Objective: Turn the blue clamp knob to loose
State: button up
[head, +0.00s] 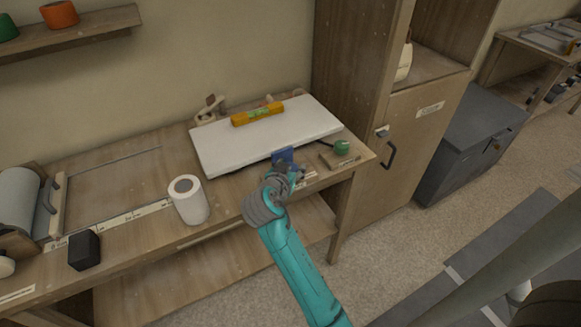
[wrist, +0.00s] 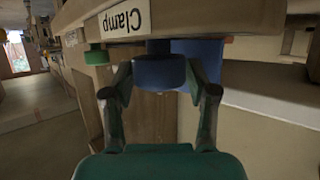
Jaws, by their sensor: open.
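The blue clamp knob (wrist: 158,72) is a round blue knob in the middle of the wrist view, under the edge of the workbench by a label reading "Clamp". My gripper (wrist: 160,78) is open, with one finger on each side of the knob. I cannot tell whether either finger touches it. More blue, seemingly the clamp body (wrist: 207,58), shows behind the right finger. In the head view the blue clamp (head: 284,156) sits at the front edge of a white board, and my gripper (head: 287,175) is right in front of it, partly hiding it; the knob's pointing is not readable.
The white board (head: 225,155) lies on the wooden bench with a yellow level (head: 258,114) on it. A green knob (head: 341,147) is to the right of the clamp. A white roll (head: 188,200) and a black block (head: 84,250) stand to the left. A cabinet (head: 415,130) rises at right.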

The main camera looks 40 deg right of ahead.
jog(key=c, duration=0.9)
jog(key=shift+n+t, duration=0.3)
jog(key=n+t+y, duration=0.2)
jog(key=n+t, duration=0.1)
jog(key=shift+s+d+y, duration=0.1)
jog(key=shift+s+y, duration=0.05)
jog(key=shift+y, duration=0.15)
jog(key=n+t+y, duration=0.1)
jog(key=n+y, duration=0.2)
jog(key=n+t+y, duration=0.2)
jog(key=y, duration=0.1)
jog(key=shift+n, duration=0.4)
jog(key=n+y, duration=0.5)
jog(key=shift+y, duration=0.4)
jog(key=shift+n+g+y, duration=0.7)
jog(key=shift+n+y, duration=1.1)
jog(key=shift+y, duration=0.1)
